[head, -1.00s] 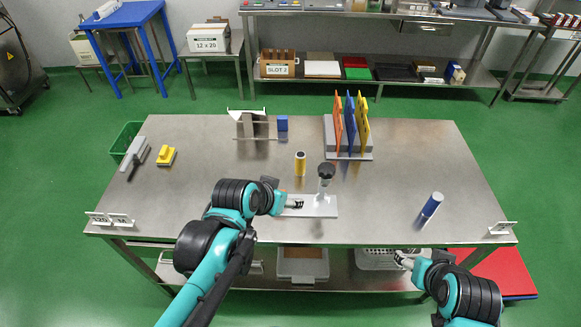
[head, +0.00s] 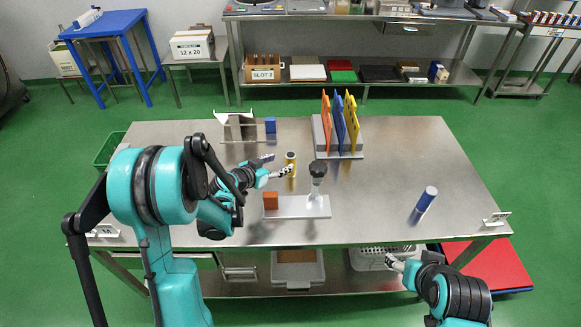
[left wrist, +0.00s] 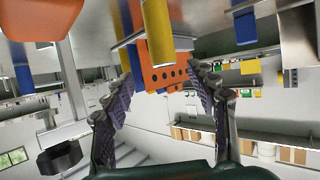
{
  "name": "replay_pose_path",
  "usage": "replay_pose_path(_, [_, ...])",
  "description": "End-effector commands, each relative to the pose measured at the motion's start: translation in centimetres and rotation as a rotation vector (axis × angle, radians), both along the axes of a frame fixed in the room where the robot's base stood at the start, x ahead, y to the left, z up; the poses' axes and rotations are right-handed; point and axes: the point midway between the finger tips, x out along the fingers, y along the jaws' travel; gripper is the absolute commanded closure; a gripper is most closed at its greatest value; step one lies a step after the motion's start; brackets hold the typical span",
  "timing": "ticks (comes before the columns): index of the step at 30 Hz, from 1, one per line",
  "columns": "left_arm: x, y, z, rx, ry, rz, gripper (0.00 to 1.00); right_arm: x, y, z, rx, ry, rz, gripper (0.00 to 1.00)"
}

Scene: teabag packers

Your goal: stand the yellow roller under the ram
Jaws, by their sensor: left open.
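The yellow roller (head: 291,170) stands upright on the steel table, left of the ram. The ram (head: 317,170) has a dark head on a post, on a grey base plate (head: 312,208). My left gripper (head: 276,166) is open, just left of the roller; its fingertips point at the roller. In the left wrist view, the roller (left wrist: 157,35) is between and beyond the open fingers (left wrist: 163,88), apart from both. My right gripper (head: 393,262) hangs off the table's front edge; its finger opening is too small to judge.
An orange block (head: 270,201) sits on the plate's left end. A blue-and-white roller (head: 426,200) stands at right. A rack with orange, blue and yellow boards (head: 339,125) and a small blue block (head: 270,125) are at the back. The table's right middle is clear.

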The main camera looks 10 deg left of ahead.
Motion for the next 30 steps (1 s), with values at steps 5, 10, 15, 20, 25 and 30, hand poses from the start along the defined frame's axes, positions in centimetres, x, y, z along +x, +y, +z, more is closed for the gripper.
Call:
replay_pose_path(5, [1.0,0.5,-1.4,0.001,-0.034,-0.002,0.42,0.0,0.0,-0.3,0.000,0.000,0.000,0.36])
replay_pose_path(10, [2.6,-0.2,-2.2,0.002,-0.034,-0.004,0.42,0.0,0.0,-0.9,0.000,0.000,0.000,0.36])
replay_pose_path(15, [3.8,-0.8,-2.8,0.003,-0.034,-0.003,0.42,0.0,0.0,-1.5,0.000,0.000,0.000,0.36])
replay_pose_path(20, [5.8,-1.9,-4.0,0.003,-0.034,-0.003,0.42,0.0,0.0,-2.7,0.000,0.000,0.000,0.36])
replay_pose_path(25, [7.2,-2.4,-4.4,0.001,-0.033,-0.003,0.42,0.0,0.0,-3.0,0.000,0.000,0.000,0.36])
replay_pose_path(30, [7.1,-2.4,-4.3,0.002,-0.033,-0.002,0.42,0.0,0.0,-2.9,0.000,0.000,0.000,0.36])
